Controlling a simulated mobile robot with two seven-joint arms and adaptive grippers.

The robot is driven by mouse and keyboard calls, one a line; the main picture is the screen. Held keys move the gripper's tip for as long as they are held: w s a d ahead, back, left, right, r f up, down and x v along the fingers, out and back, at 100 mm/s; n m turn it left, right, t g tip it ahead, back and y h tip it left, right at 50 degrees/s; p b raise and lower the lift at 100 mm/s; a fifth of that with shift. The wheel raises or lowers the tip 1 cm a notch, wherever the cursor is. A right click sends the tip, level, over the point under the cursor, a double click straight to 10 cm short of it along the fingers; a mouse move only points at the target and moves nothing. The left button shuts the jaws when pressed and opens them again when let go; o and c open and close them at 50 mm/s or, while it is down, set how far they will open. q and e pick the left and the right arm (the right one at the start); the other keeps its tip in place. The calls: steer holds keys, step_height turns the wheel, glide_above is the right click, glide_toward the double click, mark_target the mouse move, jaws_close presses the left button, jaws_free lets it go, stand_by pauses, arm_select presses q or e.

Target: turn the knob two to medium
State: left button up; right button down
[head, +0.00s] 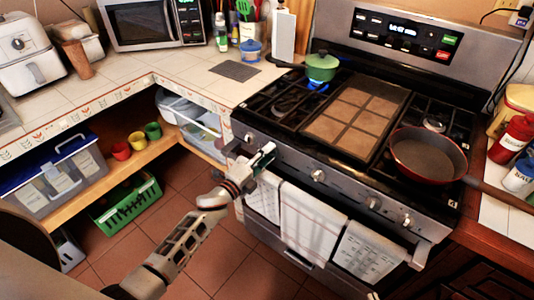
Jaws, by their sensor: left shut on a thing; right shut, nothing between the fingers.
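The stove (345,195) has a row of silver knobs along its front panel. One knob (248,137) is at the far left, beside my gripper. Another knob (318,175) is near the middle, and two more (373,203) (407,220) are to the right. My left gripper (264,156) is at the left part of the panel, shut on the second knob from the left. That knob is mostly hidden behind the fingers, so its turn angle cannot be read. My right gripper is not in view.
Towels (310,222) hang on the oven handle just below the knobs. A red pan (428,156) and a green pot (321,67) sit on the stovetop. An open shelf with bins (70,178) and a green crate (127,203) is left of my arm.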

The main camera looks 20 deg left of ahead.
arm_select(q)
steer(key=shift+n, duration=0.5)
steer(key=o, duration=1.1)
